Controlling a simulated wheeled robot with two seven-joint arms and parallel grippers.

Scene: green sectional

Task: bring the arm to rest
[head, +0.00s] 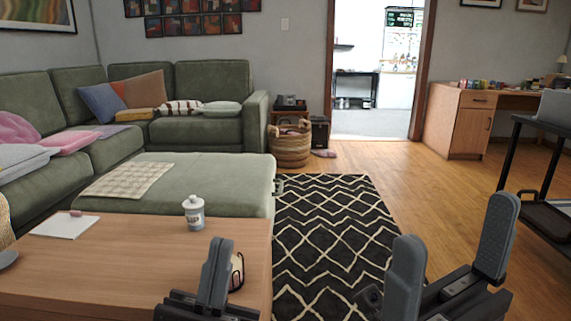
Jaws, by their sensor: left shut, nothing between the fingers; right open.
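My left gripper (215,272) is in the lower middle of the head view, in front of the wooden coffee table's near right part. Its fingers are together with nothing between them. The arm links behind both grippers are mostly below the picture edge.
The coffee table (110,258) bears a white lidded jar (194,212) and a paper sheet (65,225). A green sectional (212,103) stands behind. A black rug (325,235) lies right of the table. A dark cart (548,165) stands at the right edge. Wooden floor (400,175) is clear toward the doorway.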

